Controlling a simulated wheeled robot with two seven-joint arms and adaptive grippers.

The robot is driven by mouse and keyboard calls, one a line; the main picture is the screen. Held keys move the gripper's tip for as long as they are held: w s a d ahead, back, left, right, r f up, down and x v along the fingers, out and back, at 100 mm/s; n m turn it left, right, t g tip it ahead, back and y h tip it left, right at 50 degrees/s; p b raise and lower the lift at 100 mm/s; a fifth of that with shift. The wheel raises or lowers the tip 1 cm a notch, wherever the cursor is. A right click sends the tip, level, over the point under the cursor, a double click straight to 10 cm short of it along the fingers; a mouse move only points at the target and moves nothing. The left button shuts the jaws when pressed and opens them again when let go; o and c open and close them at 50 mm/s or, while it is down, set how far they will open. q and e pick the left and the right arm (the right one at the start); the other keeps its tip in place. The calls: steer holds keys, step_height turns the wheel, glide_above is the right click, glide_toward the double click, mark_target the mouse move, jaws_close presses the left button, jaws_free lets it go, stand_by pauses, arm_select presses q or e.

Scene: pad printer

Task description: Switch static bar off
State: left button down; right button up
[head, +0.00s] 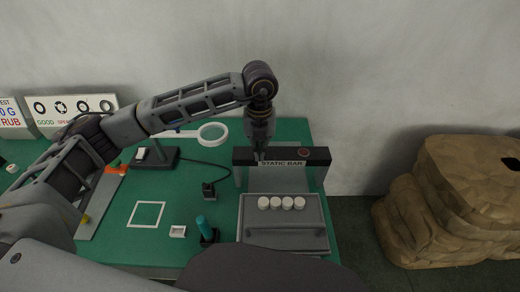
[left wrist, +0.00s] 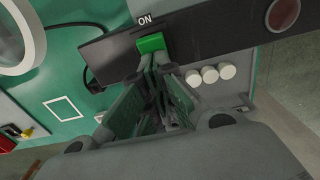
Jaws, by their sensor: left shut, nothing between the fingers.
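The static bar (head: 322,155) is a dark beam with a "STATIC BAR" label, standing at the back right of the green table. In the left wrist view the bar (left wrist: 205,35) carries a green rocker switch (left wrist: 151,43) below the word "ON". A round red part (left wrist: 282,14) sits farther right on the bar. My left gripper (head: 259,157) points down at the left part of the bar. Its shut, empty fingertips (left wrist: 157,62) are right at the switch's lower edge; whether they touch it I cannot tell. In the head view the gripper hides the switch. My right gripper is not in view.
A grey tray (head: 283,236) with several white round pieces (head: 275,203) lies in front of the bar. A magnifier (head: 213,133), a small black block (head: 209,189) and a teal-topped item (head: 203,224) are to the left. Brown rock-like bulk (head: 455,200) stands right of the table.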

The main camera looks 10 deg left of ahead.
arm_select(q)
steer(key=shift+r, duration=0.45)
steer(key=shift+r+p, duration=0.4)
steer(key=shift+r, duration=0.65)
steer(key=shift+r+p, duration=0.4)
steer(key=shift+r, duration=0.9)
step_height(320, 180, up, 10)
steer(key=shift+r, duration=0.2)
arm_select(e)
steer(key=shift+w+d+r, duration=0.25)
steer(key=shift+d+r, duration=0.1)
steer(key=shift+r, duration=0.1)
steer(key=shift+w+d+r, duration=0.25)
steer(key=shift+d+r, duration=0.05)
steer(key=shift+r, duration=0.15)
